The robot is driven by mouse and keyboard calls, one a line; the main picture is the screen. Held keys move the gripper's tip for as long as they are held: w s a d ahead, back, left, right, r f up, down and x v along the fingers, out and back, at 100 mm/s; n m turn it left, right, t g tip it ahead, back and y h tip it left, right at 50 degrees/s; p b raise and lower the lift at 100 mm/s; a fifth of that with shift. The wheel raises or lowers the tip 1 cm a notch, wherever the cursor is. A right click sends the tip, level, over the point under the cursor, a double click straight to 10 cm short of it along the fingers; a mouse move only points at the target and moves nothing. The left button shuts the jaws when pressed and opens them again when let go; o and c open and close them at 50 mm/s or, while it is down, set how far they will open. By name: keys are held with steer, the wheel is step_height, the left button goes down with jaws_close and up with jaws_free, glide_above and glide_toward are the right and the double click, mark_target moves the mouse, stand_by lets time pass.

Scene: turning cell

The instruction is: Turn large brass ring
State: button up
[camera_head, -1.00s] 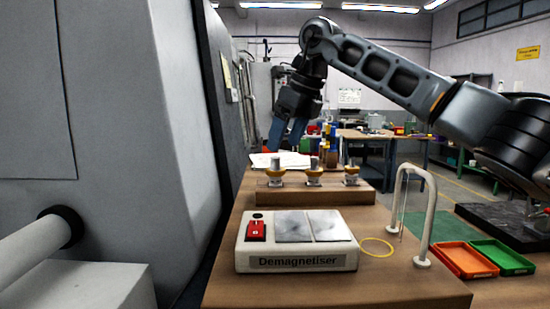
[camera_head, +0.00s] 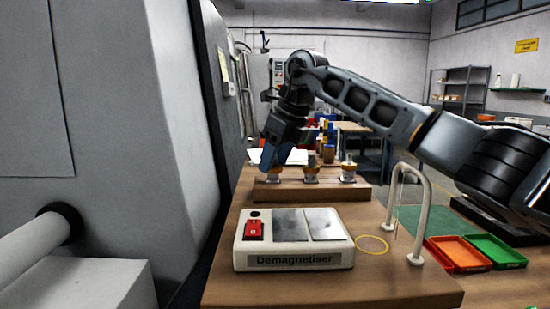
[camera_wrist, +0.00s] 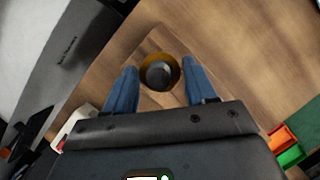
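Three brass-coloured rings on upright grey posts stand in a row on a wooden block (camera_head: 330,193): a left one, a middle one (camera_head: 311,170) and a right one (camera_head: 348,171). My gripper (camera_head: 271,158) is over the left post, its blue fingers pointing down and hiding most of that post's top. In the wrist view, one brass ring (camera_wrist: 175,70) surrounds a round grey post top (camera_wrist: 158,75). My fingers stand open, one on each side of this ring, with gaps visible. I cannot tell their height relative to it, nor which ring is largest.
A white demagnetiser (camera_head: 295,262) with a red switch stands in front of the block. A white arched frame (camera_head: 428,205), a yellow loop (camera_head: 372,245), an orange tray (camera_head: 458,254) and a green tray (camera_head: 498,253) are to the right. A large grey machine (camera_head: 180,120) borders the bench's left side.

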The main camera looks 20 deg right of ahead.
steer(key=c, duration=0.7)
steer(key=shift+o, duration=0.2)
steer(key=shift+m, duration=0.3)
steer(key=m+h+b, duration=0.1)
steer(key=m+b, duration=0.1)
steer(key=m, duration=0.1)
steer(key=shift+a+f+t+b, duration=0.1)
steer(key=shift+t+b, duration=0.2)
steer(key=shift+t, duration=0.1)
steer(key=shift+a+m+h+b, duration=0.1)
steer(key=shift+m+h+b, duration=0.9)
steer(key=shift+m, duration=1)
steer(key=o, duration=1.1)
steer(key=shift+c, duration=0.2)
